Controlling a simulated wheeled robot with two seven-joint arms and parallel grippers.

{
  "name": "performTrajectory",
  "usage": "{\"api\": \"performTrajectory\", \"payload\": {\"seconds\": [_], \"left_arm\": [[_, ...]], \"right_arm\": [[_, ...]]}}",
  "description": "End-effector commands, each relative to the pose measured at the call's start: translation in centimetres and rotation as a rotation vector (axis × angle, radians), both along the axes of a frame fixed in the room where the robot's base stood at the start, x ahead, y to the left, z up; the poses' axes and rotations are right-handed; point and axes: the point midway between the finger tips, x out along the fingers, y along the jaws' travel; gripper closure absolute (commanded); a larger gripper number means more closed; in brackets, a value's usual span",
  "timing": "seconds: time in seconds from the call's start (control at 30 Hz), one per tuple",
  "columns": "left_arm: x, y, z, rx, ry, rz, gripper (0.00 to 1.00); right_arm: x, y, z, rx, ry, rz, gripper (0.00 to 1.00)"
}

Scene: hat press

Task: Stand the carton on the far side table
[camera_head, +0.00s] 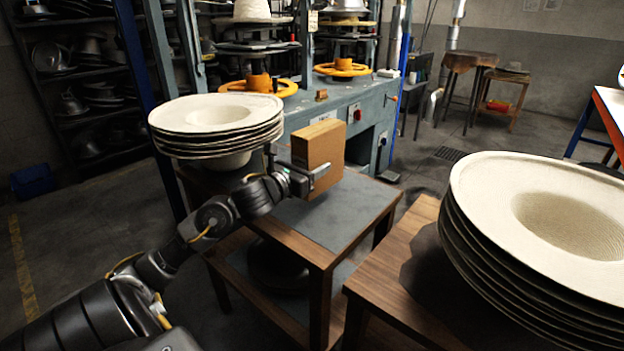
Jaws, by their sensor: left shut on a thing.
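A tan cardboard carton (322,148) is held upright over a wooden side table with a grey top (318,222). My left gripper (312,176) is shut on the carton's lower part, reaching it from the left. The carton's base is at or just above the table top; I cannot tell whether it touches. A stack of cream hat blanks (218,115) is at the back left of this table. My right gripper is not in view.
A nearer wooden table (400,285) carries a tall stack of cream hat blanks (540,225) at right. The blue-grey hat press bench (365,115) stands behind the carton. The side table's front top is clear. Two small wooden tables (470,60) (503,78) stand at the back.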

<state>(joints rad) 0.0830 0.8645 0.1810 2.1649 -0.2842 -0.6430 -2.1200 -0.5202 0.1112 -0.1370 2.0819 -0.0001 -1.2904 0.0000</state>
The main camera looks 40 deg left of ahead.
Motion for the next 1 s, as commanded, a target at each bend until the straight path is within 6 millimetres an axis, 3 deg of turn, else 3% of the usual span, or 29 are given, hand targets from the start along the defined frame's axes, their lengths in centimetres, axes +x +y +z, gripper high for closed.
{"api": "performTrajectory", "payload": {"seconds": [0.1,0.2,0.7,0.73,0.9,1.0], "left_arm": [[0.0,0.0,-2.1,-0.007,0.003,0.001,0.78],[0.0,0.0,-3.1,-0.004,0.002,0.001,0.78],[0.0,0.0,-3.5,-0.001,0.0,0.001,0.78],[0.0,0.0,-3.5,-0.001,0.002,0.001,0.48],[0.0,0.0,-3.5,-0.001,0.002,0.001,0.27],[0.0,0.0,-3.5,-0.001,0.002,0.001,0.27]], "right_arm": [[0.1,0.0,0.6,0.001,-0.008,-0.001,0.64],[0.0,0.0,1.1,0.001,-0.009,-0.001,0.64],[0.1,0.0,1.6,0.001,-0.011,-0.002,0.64],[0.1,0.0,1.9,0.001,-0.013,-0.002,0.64],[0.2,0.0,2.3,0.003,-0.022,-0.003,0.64],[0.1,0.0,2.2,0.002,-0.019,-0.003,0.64]]}}
